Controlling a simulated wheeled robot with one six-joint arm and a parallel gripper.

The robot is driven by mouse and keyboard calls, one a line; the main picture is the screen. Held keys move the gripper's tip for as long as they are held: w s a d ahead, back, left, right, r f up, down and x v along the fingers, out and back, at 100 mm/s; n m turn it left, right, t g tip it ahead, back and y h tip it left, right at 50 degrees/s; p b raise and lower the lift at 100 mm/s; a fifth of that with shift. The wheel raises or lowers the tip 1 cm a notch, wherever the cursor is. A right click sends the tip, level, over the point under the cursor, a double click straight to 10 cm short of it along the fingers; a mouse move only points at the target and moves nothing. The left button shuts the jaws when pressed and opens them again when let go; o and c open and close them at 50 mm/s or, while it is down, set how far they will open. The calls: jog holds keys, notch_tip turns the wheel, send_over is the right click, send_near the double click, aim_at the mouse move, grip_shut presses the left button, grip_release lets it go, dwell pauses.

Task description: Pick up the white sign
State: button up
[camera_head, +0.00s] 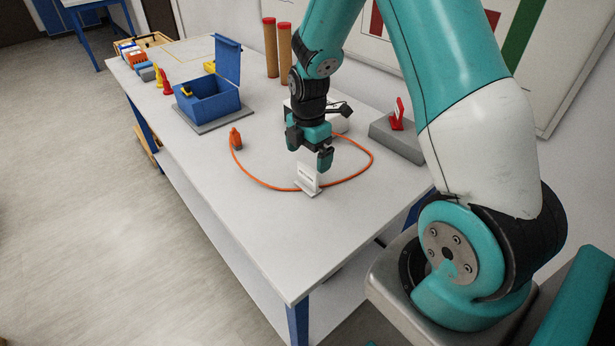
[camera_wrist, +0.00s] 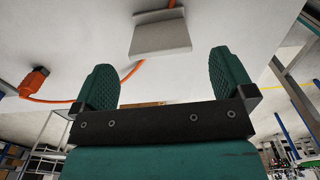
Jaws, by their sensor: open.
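The white sign (camera_head: 308,179) stands on the white table beside the orange cable, with some small dark print on its face. It also shows in the wrist view (camera_wrist: 160,36) at the top middle, beyond the fingertips. My gripper (camera_head: 309,149) is above the sign in the head view, with its fingers apart and nothing between them. In the wrist view my gripper (camera_wrist: 160,78) shows two teal ribbed fingers spread wide, and the sign lies apart from both.
An orange cable (camera_head: 262,183) loops over the table (camera_head: 235,200) around the sign, its plug (camera_head: 236,139) at left. A blue box (camera_head: 208,103) with an open lid stands behind. A grey block with a red piece (camera_head: 397,114) stands at right. The table's front is clear.

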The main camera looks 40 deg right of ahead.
aim_at(308, 166)
jog(key=shift+a+f+p, duration=0.1)
jog(key=shift+f+p, duration=0.75)
jog(key=shift+f, duration=2.6)
jog(key=c, duration=0.9)
